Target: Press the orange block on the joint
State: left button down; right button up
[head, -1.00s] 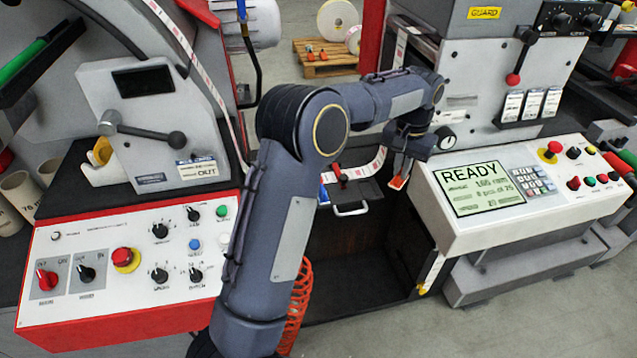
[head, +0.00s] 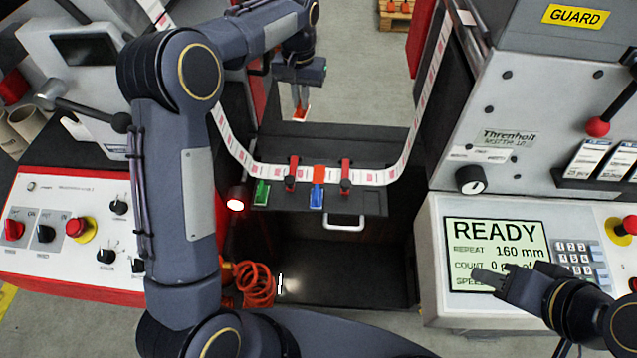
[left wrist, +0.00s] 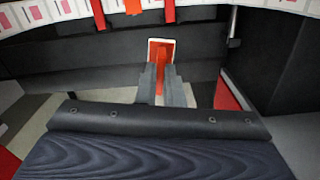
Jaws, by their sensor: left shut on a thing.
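My left gripper (head: 301,104) is shut on a small orange block with a white edge (head: 302,114), held beyond the splice table in the head view. The left wrist view shows the block (left wrist: 161,50) at the tips of the two grey fingers (left wrist: 165,82). The label web (head: 262,172) sags across the table between two red clamps (head: 291,173) (head: 346,176). An orange patch (head: 320,173) lies on the web between them; the joint itself is too small to make out. My right gripper (head: 490,281) is in front of the display, its jaw opening unclear.
A green block (head: 261,193) and a blue block (head: 317,196) sit at the table's front edge, above a metal handle (head: 344,224). The READY display panel (head: 497,243) is at right, a red-and-white control panel (head: 70,255) at left. An orange coiled hose (head: 255,284) hangs below.

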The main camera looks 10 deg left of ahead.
jog(key=shift+s, duration=0.1)
pick_arm(q)
jog(key=shift+r, duration=0.15)
pick_arm(e)
jog(key=shift+r, duration=0.15)
